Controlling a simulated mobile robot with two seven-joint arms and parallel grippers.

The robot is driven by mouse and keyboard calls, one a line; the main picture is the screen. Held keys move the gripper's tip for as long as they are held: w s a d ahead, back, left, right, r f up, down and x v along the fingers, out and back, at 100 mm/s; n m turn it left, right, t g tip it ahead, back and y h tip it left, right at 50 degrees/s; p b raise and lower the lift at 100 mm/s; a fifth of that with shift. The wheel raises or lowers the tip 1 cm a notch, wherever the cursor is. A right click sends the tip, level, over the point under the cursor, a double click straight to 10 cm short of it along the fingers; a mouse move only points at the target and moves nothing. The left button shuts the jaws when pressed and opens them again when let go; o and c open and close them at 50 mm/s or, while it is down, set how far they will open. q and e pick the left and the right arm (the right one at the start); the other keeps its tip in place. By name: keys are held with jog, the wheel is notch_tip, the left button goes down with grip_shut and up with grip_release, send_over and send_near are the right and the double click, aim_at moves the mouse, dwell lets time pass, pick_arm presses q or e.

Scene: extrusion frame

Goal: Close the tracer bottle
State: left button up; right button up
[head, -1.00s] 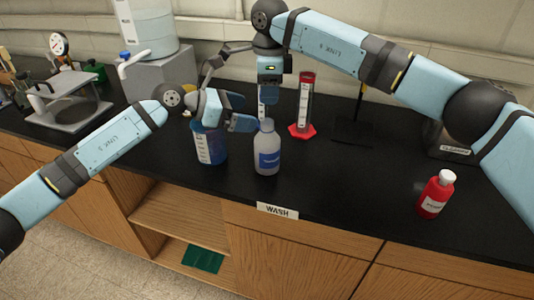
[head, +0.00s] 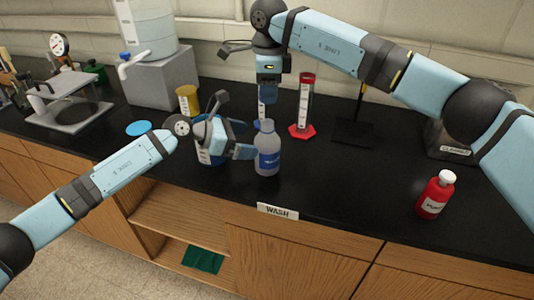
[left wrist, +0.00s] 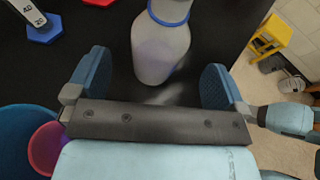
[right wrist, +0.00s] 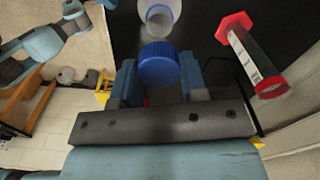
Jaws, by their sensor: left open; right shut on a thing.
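The tracer bottle, whitish with a blue label (head: 267,158), stands upright on the black bench. It shows in the left wrist view (left wrist: 160,48) with a blue ring at its neck, and in the right wrist view (right wrist: 160,12) near the top edge. My right gripper (head: 265,98) points down above the bottle and is shut on a blue cap (right wrist: 158,66). Whether the cap touches the bottle's neck I cannot tell. My left gripper (head: 247,141) is open, low beside the bottle, its fingers facing it. The bottle stands at or just beyond the fingertips.
A red-based cylinder (head: 303,105) stands close right. A red bottle (head: 436,195) stands far right; the bench between is clear. A "WASH" sign (head: 278,211) marks the front edge.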

aim_at(269, 141)
pick_arm(q)
jog(key=x, duration=0.7)
jog(key=shift+d+r, duration=0.15)
jog(key=shift+r, duration=0.1)
jog(key=shift+c, duration=0.5)
jog(key=c, duration=1.2)
pick_arm(e)
jog(key=shift+f, duration=2.5)
jog(key=shift+f, duration=0.85)
pick_arm(q)
jog(key=shift+s+r, duration=0.1)
pick_arm(e)
jog(key=shift+s+f, duration=0.1)
jog(key=shift+f, duration=0.65)
